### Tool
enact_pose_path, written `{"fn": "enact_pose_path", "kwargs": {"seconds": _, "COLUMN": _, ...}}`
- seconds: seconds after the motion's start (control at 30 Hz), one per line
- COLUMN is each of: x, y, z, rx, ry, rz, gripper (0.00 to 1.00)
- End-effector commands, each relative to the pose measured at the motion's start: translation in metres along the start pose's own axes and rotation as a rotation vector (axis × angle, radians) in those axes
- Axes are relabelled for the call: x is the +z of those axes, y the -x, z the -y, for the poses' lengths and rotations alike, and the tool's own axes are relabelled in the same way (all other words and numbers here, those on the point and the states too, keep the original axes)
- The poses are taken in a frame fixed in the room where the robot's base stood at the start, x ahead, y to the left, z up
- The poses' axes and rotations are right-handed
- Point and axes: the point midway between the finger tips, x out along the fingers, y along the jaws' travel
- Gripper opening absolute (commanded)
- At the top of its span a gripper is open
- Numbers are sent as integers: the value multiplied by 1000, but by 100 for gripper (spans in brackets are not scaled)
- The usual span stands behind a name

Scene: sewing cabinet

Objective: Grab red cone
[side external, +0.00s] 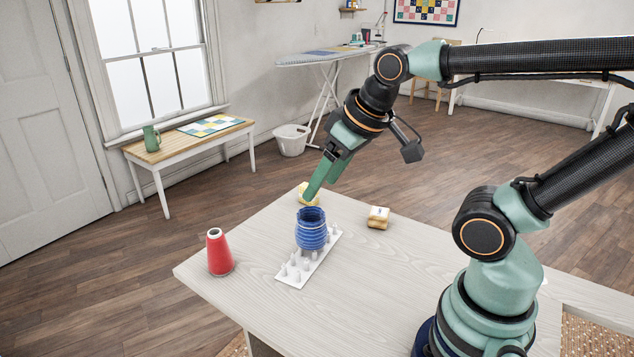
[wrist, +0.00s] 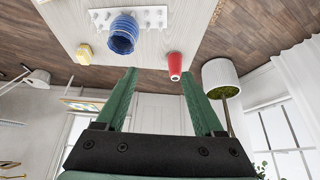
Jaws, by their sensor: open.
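The red cone (side external: 219,252) stands upright near the left corner of the table in the side external view. In the wrist view the red cone (wrist: 174,66) shows above the fingertips, nearer the right finger. My gripper (side external: 308,196) is open and empty, above the table and to the right of the cone, apart from it. Its two green fingers (wrist: 158,72) are spread in the wrist view.
Two yellowish blocks sit on the table, one behind the fingertips (side external: 314,200) and one farther right (side external: 378,217). The table (side external: 262,315) is clear in front.

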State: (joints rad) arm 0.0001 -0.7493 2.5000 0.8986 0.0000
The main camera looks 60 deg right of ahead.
Motion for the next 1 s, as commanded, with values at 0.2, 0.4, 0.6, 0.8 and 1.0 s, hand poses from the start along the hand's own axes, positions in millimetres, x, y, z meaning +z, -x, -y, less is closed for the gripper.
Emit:
{"fn": "enact_pose_path", "kwargs": {"seconds": 0.2, "x": -22, "y": -25, "z": 3, "rx": -5, "ry": 0, "rz": -55, "gripper": 70}}
{"fn": "enact_pose_path", "kwargs": {"seconds": 0.4, "x": -62, "y": -79, "z": 10, "rx": -18, "ry": -4, "rz": -197, "gripper": 70}}
{"fn": "enact_pose_path", "kwargs": {"seconds": 0.6, "x": -89, "y": -130, "z": 20, "rx": -38, "ry": -10, "rz": -352, "gripper": 70}}
{"fn": "enact_pose_path", "kwargs": {"seconds": 0.8, "x": -98, "y": -173, "z": 30, "rx": -63, "ry": -19, "rz": -508, "gripper": 70}}
{"fn": "enact_pose_path", "kwargs": {"seconds": 1.0, "x": -90, "y": -205, "z": 40, "rx": -94, "ry": -26, "rz": -662, "gripper": 70}}
